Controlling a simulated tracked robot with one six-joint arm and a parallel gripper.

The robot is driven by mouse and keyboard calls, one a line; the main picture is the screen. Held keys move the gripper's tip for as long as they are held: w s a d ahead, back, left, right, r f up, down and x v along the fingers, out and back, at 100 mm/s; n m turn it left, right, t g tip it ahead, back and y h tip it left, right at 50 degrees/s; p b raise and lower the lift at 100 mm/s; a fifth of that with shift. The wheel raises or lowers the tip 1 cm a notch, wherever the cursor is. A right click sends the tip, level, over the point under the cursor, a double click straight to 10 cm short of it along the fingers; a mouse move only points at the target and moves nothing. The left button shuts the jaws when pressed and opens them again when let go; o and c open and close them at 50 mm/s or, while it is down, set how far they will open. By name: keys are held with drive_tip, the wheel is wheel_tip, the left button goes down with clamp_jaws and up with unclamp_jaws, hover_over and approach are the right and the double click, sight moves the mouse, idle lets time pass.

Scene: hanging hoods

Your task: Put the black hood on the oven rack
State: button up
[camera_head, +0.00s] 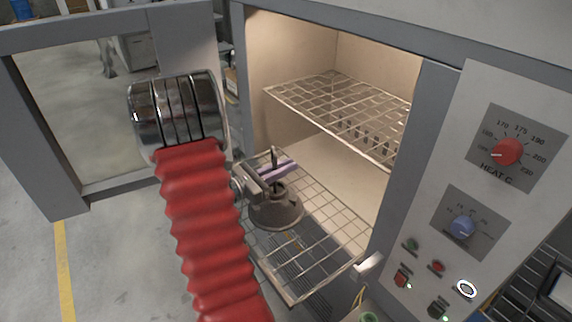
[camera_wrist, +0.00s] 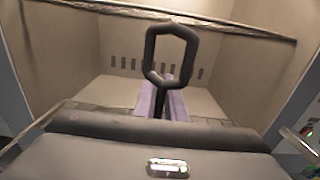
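The black hood (camera_head: 276,212) is a dark, dome-shaped piece with a thin stem and a loop handle, which shows in the wrist view (camera_wrist: 170,52). It is upright at the oven mouth, over the lower oven rack (camera_head: 318,270), a wire grid sticking out of the oven. I cannot tell whether its base touches the wires. My gripper (camera_head: 277,170), with purple finger pads, reaches in from the left above the dome. The pads (camera_wrist: 163,100) lie close on both sides of the stem, and the loop rises above them. The dome is hidden in the wrist view.
An upper wire rack (camera_head: 340,108) sits inside the lit oven, above the hood and deeper in. The oven door (camera_head: 110,110) with its window stands open at the left. The control panel (camera_head: 480,200) is at the right. The lower rack is bare around the hood.

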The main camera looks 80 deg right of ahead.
drive_tip(key=o, duration=0.4)
drive_tip(key=shift+c, duration=0.2)
drive_tip(key=shift+r, duration=0.1)
drive_tip(key=v, duration=1.2)
idle(0.4)
drive_tip(key=shift+w, duration=0.1)
